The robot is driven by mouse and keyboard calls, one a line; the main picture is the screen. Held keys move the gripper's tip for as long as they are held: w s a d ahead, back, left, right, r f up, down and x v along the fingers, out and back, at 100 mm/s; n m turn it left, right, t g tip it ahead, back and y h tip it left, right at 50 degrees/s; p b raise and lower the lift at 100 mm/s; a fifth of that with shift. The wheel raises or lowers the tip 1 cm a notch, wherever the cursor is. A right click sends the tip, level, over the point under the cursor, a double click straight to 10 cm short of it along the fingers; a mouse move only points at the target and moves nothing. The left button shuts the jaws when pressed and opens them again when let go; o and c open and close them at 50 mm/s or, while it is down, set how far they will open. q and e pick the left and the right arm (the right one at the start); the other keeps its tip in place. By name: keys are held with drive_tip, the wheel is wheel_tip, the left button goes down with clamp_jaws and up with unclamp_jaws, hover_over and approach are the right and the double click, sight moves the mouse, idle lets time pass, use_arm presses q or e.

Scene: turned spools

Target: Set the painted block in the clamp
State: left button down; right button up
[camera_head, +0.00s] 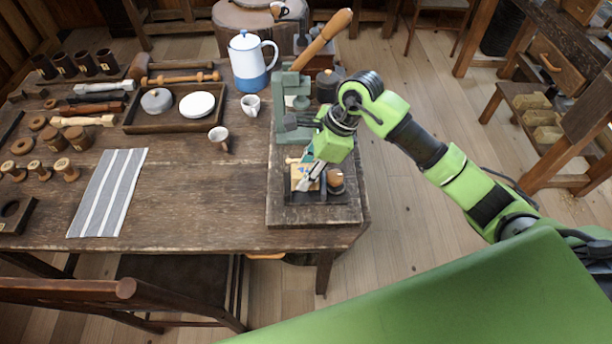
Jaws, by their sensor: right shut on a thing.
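The small painted block (300,180), pale wood with a bluish mark on it, is at the dark low tray near the front of the raised board on the table's right end. My right gripper (310,180) reaches down from the right and is shut on the block, covering part of it. I cannot tell whether the block touches the tray beneath. A grey-green clamp (283,121) stands farther back on the same board, behind the gripper. My arm and gripper hide part of the area between them. My left gripper is not in view.
A brown round piece (335,177) sits just right of the gripper. A dark cylinder (327,86) and a large wooden handle (327,38) rise near the clamp. A white and blue jug (249,62) and small cups (251,105) stand left. The table's middle is clear around the striped cloth (108,194).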

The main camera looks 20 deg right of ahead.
drive_tip(key=f, duration=0.1)
drive_tip(key=f+p, duration=0.1)
drive_tip(key=f, duration=0.1)
drive_tip(key=shift+w+d, duration=0.1)
drive_tip(key=shift+w, duration=0.1)
drive_tip(key=shift+f, duration=0.3)
drive_tip(key=shift+f, duration=0.25)
drive_tip(key=o, duration=1.2)
drive_tip(key=shift+o, duration=0.2)
drive_tip(key=shift+r, duration=0.1)
